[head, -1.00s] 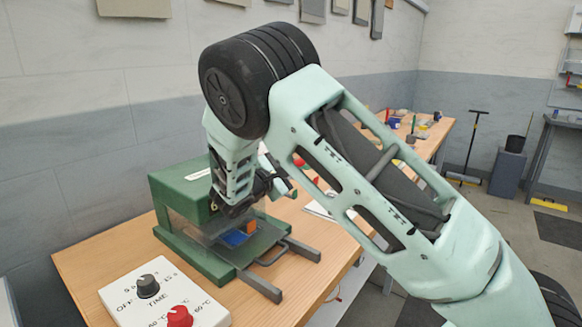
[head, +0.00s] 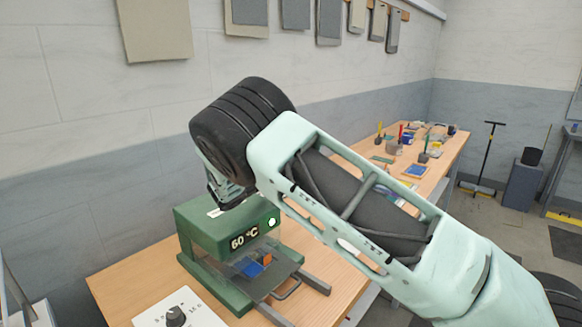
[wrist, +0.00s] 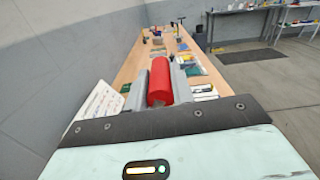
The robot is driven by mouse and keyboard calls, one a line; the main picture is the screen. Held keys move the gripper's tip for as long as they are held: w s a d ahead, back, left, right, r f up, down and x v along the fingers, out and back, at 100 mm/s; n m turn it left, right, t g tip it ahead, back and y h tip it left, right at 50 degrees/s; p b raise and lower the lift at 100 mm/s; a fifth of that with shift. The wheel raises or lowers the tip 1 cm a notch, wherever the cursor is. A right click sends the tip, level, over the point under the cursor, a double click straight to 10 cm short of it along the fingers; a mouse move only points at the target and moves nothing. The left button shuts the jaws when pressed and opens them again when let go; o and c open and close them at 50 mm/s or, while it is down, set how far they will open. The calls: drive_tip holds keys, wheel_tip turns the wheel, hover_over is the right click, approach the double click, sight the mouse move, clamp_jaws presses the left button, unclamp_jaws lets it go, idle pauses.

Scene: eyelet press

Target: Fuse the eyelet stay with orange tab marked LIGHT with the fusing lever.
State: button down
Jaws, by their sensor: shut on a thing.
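The green press (head: 228,228) stands on the wooden table, its display reading 60 °C beside a lit round lamp. A blue piece (head: 252,268) with an orange tab (head: 267,257) lies in the press, behind a clear front. Any LIGHT marking is too small to read. In the wrist view my gripper (wrist: 160,85) is shut on a red cylindrical grip (wrist: 160,80), apparently the fusing lever's handle, between its two grey fingers. In the head view my arm hides the fingers and the lever above the press.
A white control panel with a dark dial (head: 175,315) sits at the front left. A grey tray with a handle (head: 290,290) and rails extends from the press front. Small tools lie on the far table (head: 415,170). The wall is close behind the press.

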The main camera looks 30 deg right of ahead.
drive_tip(key=shift+w+a, duration=0.45)
drive_tip(key=shift+w, duration=0.4)
drive_tip(key=c, duration=1.2)
unclamp_jaws()
drive_tip(key=shift+w, duration=0.15)
drive_tip(key=shift+r, duration=0.1)
drive_tip(key=b+v, duration=0.5)
drive_tip(key=v, duration=1.2)
drive_tip(key=shift+a, duration=0.15)
drive_tip(key=shift+r, duration=0.1)
